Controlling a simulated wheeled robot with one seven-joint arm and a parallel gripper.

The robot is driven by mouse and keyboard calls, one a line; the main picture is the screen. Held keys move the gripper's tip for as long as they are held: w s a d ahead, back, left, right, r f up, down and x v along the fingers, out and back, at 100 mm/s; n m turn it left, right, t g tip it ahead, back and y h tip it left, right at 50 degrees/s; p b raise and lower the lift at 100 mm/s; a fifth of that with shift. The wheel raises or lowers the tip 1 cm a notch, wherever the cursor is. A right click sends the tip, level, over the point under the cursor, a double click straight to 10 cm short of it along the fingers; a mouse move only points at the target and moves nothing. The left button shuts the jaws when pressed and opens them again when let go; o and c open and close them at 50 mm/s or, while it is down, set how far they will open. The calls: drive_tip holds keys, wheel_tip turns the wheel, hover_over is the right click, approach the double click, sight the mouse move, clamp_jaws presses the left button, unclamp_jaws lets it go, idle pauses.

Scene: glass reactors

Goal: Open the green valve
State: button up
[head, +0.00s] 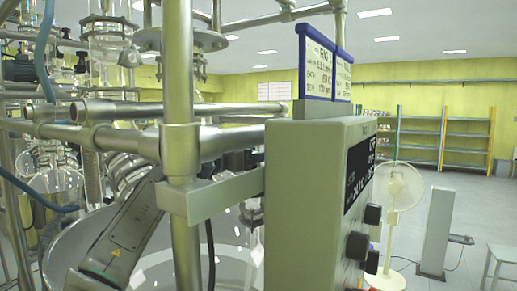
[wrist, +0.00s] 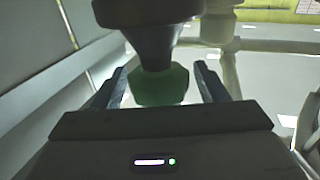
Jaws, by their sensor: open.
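The green valve (wrist: 160,86) shows in the wrist view as a dark green faceted knob below a dark, rounded fitting (wrist: 150,40). My gripper (wrist: 160,70) is open, with one finger on each side of the green knob. Small gaps show between the knob and both fingers, so I see no grip on it. The knob's lower edge is close to my gripper's body. In the head view neither the green valve nor my fingers can be made out.
In the head view a grey control box (head: 315,200) with black knobs stands in front, beside a vertical metal post (head: 180,80). Metal rails and a large round vessel (head: 60,250) crowd the left. Open floor, a fan (head: 398,190) and shelves (head: 415,135) lie right.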

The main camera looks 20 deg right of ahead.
drive_tip(key=shift+w+d, duration=0.1)
drive_tip(key=shift+d, duration=0.25)
drive_tip(key=c, duration=1)
drive_tip(key=t+b, duration=0.1)
drive_tip(key=n+t+y+b, duration=0.1)
drive_tip(key=b, duration=0.1)
drive_tip(key=shift+f+n, duration=0.3)
drive_tip(key=shift+w+a+r+n+t+y+b, duration=0.15)
drive_tip(key=shift+n+t+y+b, duration=0.2)
drive_tip(key=shift+t, duration=0.3)
drive_tip(key=shift+w+d+r+n+t+y+b, duration=0.1)
drive_tip(key=shift+n+t+y+b, duration=0.15)
drive_tip(key=shift+n+t+b, duration=0.3)
drive_tip(key=shift+a, duration=0.1)
drive_tip(key=o, duration=1)
drive_tip(key=shift+s, duration=0.1)
drive_tip(key=b+v, duration=0.3)
drive_tip(key=v, duration=1)
drive_tip(key=shift+s+a, duration=0.25)
drive_tip(key=shift+a, duration=0.05)
